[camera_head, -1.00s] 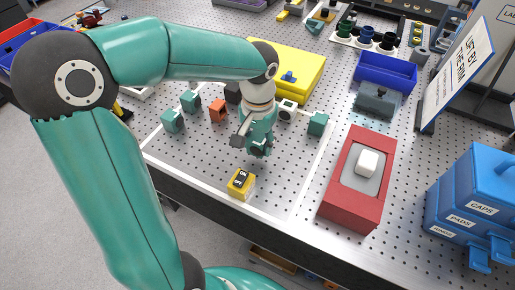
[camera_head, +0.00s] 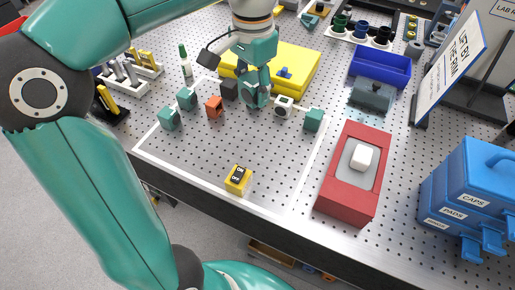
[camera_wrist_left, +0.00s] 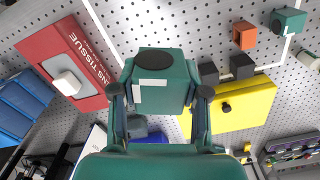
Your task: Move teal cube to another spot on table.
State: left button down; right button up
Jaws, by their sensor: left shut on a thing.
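My left gripper (camera_head: 256,88) is shut on a teal cube (camera_wrist_left: 160,83) with a dark round spot on one face and a white patch on another. The cube sits between both fingers in the left wrist view and is partly hidden by the gripper in the head view. It appears held above the perforated table, between a dark cube (camera_head: 229,88) and a white cube (camera_head: 283,106). Other teal cubes stand at the left (camera_head: 168,118), behind it (camera_head: 187,97) and at the right (camera_head: 313,119). My right gripper is not in view.
An orange cube (camera_head: 214,107) stands near the left teal cubes. A yellow block (camera_head: 300,68) lies behind. A yellow switch box (camera_head: 237,180) is near the front edge; a red tissue box (camera_head: 340,197) is at the right. The middle of the white-outlined area is clear.

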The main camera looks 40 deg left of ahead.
aim_at(259, 157)
pick_arm(q)
jog(key=m, duration=0.8)
jog(key=shift+d, duration=0.1)
jog(key=m, duration=0.5)
jog(key=shift+w+d, duration=0.1)
jog(key=shift+d, duration=0.1)
jog(key=shift+d+f+m+b, duration=0.2)
jog(key=shift+f+m+b, duration=0.1)
jog(key=shift+m+b, duration=0.15)
notch_tip(259, 157, down, 19)
jog(key=shift+w+d+f+b, duration=0.1)
jog(key=shift+f+b, duration=0.05)
jog(key=shift+b, duration=0.55)
jog(key=shift+f, duration=0.1)
jog(key=c, duration=0.6)
grip_release()
